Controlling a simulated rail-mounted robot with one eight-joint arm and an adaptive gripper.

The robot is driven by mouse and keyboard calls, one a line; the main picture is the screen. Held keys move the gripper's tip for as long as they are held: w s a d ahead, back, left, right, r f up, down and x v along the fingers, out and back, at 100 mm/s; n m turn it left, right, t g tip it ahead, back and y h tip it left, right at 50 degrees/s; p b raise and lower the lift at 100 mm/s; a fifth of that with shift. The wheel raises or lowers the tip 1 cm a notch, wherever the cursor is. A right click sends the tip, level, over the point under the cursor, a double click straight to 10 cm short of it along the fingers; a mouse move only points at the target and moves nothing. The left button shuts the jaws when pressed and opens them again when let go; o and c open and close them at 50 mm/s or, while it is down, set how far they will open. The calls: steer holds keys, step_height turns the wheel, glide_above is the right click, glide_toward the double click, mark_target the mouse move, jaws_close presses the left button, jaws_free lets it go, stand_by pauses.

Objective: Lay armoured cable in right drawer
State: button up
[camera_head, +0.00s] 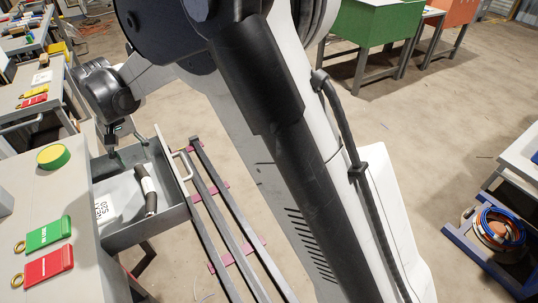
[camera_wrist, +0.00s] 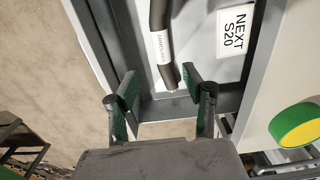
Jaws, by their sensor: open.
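The armoured cable (camera_head: 151,203) is a short dark piece with a white label. It lies in the open grey drawer (camera_head: 150,230). In the wrist view the cable (camera_wrist: 159,18) shows a label reading "ARMOURED", and the drawer wall (camera_wrist: 165,107) crosses below its near end. My gripper (camera_head: 111,152) is over the far end of the drawer. In the wrist view my gripper (camera_wrist: 159,76) is open, its dark green fingers apart. The cable's near end appears in the gap between the fingertips, and nothing is gripped. Height above the cable is unclear.
A white card (camera_wrist: 236,30) reading "NEXT S20" lies in the drawer. The bench holds a green-and-yellow button (camera_head: 53,156), a green tag (camera_head: 49,233) and a red tag (camera_head: 48,266). Dark rails (camera_head: 225,215) run on the floor beside the drawer. A blue pallet with coiled cable (camera_head: 497,228) is right.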

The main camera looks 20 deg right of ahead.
steer(key=s+d+r+t, duration=0.1)
steer(key=s+d+r, duration=0.2)
steer(key=d+r, duration=0.35)
steer(key=s+d+r+m+t+y, duration=0.1)
steer(key=s+d+r, duration=0.2)
steer(key=d, duration=0.6)
steer(key=s+d+r+t, duration=0.1)
steer(key=s+d+r, duration=0.25)
steer(key=d, duration=0.45)
steer(key=s+d+f+m+t+h, duration=0.1)
steer(key=s+d+t, duration=0.3)
steer(key=s+d, duration=1)
steer(key=shift+s+d+f+m, duration=0.4)
steer(key=shift+s+f, duration=0.15)
steer(key=shift+s, duration=0.7)
step_height(320, 180, up, 8)
steer(key=p, duration=0.7)
steer(key=shift+f+p, duration=0.15)
steer(key=shift+p, duration=0.25)
steer(key=shift+c, duration=0.5)
